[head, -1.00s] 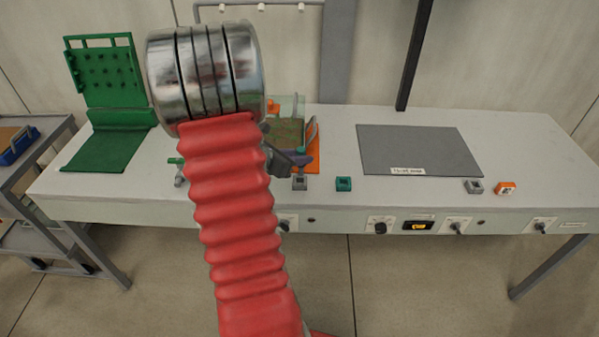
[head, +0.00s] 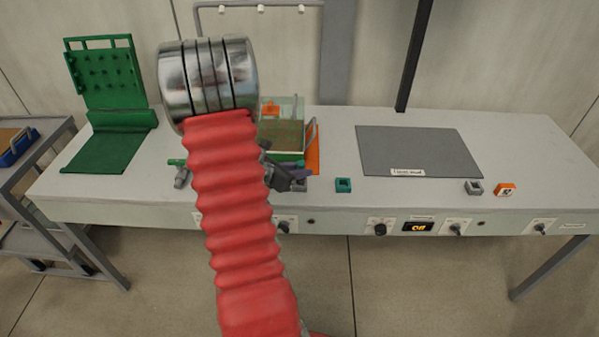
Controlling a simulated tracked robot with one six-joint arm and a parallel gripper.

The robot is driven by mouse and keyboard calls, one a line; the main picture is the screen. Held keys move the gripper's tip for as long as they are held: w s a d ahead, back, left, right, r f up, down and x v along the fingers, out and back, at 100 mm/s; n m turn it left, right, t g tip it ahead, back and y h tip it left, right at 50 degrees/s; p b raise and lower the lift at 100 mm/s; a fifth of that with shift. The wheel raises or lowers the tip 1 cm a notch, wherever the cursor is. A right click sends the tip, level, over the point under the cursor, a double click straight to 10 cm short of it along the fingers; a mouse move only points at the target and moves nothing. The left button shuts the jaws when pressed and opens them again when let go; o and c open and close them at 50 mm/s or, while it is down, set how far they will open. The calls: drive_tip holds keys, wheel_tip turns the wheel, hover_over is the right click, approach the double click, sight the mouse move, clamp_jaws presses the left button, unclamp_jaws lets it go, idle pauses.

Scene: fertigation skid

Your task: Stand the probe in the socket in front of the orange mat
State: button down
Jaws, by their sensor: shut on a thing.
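The orange mat (head: 313,158) lies on the bench, mostly hidden behind a clear-walled box and my arm. A small grey socket (head: 300,186) sits in front of it, partly covered by my gripper. My dark gripper (head: 288,176) shows just right of my red arm, low over the bench at this socket.
A teal socket (head: 343,185) stands just right of the gripper. A grey mat (head: 420,151), another grey socket (head: 474,187) and an orange block (head: 505,189) are further right. The clear box (head: 281,130) stands behind the gripper. A green rack (head: 106,80) is at left.

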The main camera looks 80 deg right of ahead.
drive_tip(key=c, duration=1.6)
unclamp_jaws()
drive_tip(key=shift+o, duration=0.2)
drive_tip(key=v, duration=1.2)
drive_tip(key=shift+w, duration=0.1)
